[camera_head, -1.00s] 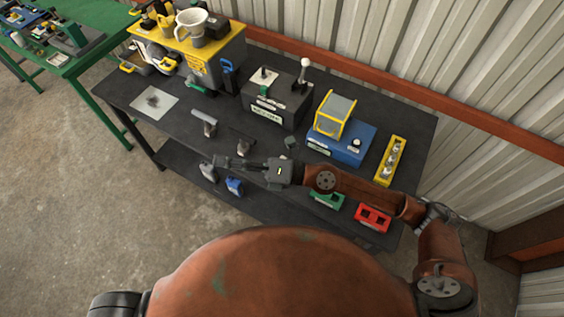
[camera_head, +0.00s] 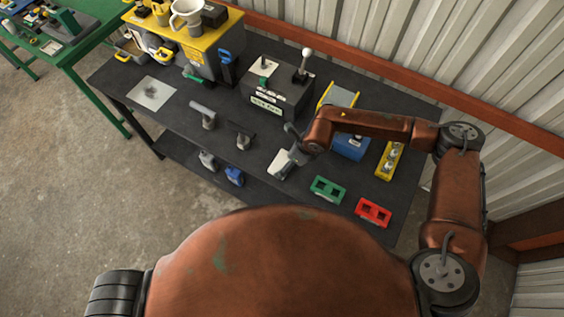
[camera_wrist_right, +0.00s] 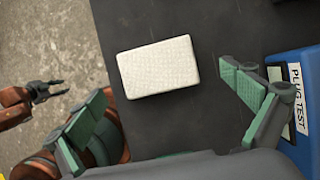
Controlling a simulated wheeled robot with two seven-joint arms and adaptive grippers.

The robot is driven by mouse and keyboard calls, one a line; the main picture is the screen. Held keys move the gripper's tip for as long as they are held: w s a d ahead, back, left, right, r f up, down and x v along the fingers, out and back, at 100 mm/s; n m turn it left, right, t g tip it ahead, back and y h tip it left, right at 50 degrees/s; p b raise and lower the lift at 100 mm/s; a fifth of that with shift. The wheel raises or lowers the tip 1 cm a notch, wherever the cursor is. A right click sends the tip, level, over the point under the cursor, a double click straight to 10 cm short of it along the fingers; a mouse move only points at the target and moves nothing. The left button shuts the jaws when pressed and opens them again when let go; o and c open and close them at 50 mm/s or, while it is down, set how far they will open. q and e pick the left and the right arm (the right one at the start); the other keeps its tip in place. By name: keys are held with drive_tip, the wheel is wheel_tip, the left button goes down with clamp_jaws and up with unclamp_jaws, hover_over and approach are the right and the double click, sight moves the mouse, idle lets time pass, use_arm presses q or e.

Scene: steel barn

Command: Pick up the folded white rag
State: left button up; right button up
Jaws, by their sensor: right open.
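The folded white rag (camera_wrist_right: 158,67) is a pale, textured, flat rectangle on the dark bench top. In the head view it shows partly (camera_head: 280,167) beside my right gripper (camera_head: 292,150), which hides some of it. In the right wrist view my right gripper (camera_wrist_right: 172,108) is open, with green finger pads on both sides of the picture. The rag lies ahead of the gap between the fingers, and nothing is held. A small dark gripper on an orange arm, seemingly my left gripper (camera_wrist_right: 52,92), shows at the left of the wrist view, over the floor.
The blue plug test box (camera_head: 350,146) stands close to my right gripper. A green block (camera_head: 328,189), a red block (camera_head: 373,212) and a yellow holder (camera_head: 389,160) lie to the right. A grey lever box (camera_head: 275,100) stands behind. The bench top (camera_wrist_right: 222,25) around the rag is bare.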

sight(283, 162)
drive_tip(key=x, duration=0.3)
drive_tip(key=shift+a+f, duration=0.1)
drive_tip(key=shift+a, duration=0.15)
drive_tip(key=c, duration=1.3)
